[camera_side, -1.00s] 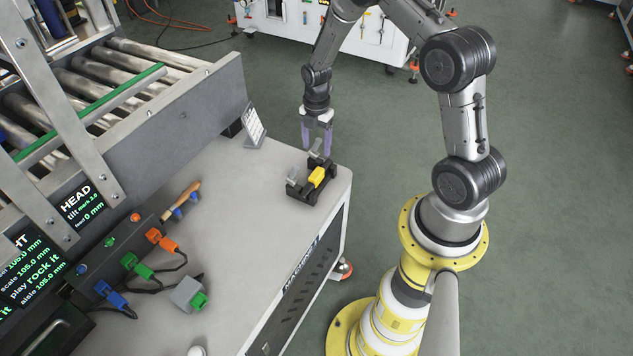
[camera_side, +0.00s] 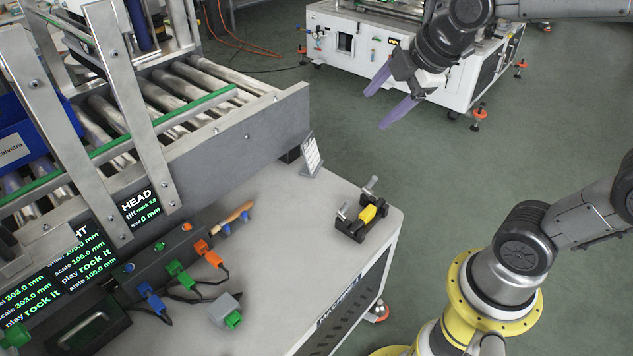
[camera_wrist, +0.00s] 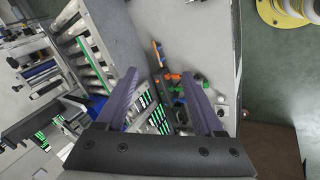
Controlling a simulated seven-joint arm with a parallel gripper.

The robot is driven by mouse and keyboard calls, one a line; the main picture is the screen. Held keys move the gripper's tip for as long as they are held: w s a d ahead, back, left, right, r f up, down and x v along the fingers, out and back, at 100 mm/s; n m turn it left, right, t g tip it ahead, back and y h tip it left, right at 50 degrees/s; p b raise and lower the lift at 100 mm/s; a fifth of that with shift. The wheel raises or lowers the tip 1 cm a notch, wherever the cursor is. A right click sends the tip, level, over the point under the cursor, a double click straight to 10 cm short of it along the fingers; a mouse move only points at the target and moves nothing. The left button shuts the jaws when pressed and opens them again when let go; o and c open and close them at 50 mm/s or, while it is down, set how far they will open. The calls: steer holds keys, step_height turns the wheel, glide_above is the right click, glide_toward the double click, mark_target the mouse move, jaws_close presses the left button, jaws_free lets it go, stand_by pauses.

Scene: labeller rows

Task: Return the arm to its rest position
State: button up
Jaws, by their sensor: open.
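My gripper (camera_side: 393,98) is at the upper right in the side view, raised well above the table and apart from everything on it. Its two purple fingers are spread with nothing between them. The fingers also show in the wrist view (camera_wrist: 165,100), open, with the work table and its connectors far below. A black fixture (camera_side: 350,228) with a yellow block (camera_side: 367,214) and metal levers stands near the table's far right corner, clear of my gripper.
The grey table (camera_side: 290,270) holds a control box with coloured plugs (camera_side: 175,268), a grey block with a green plug (camera_side: 224,309), a wooden-handled tool (camera_side: 236,212) and a small sign (camera_side: 311,155). A roller conveyor (camera_side: 185,90) stands behind. A white cabinet (camera_side: 345,42) stands beyond open floor.

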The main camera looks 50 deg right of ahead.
steer(key=s+a+f+m+g, duration=0.1)
steer(key=s+a+f+m, duration=0.1)
steer(key=s+m, duration=1.1)
steer(key=shift+s+a+f+y, duration=0.2)
steer(key=shift+s+f+y, duration=0.1)
steer(key=shift+f, duration=0.45)
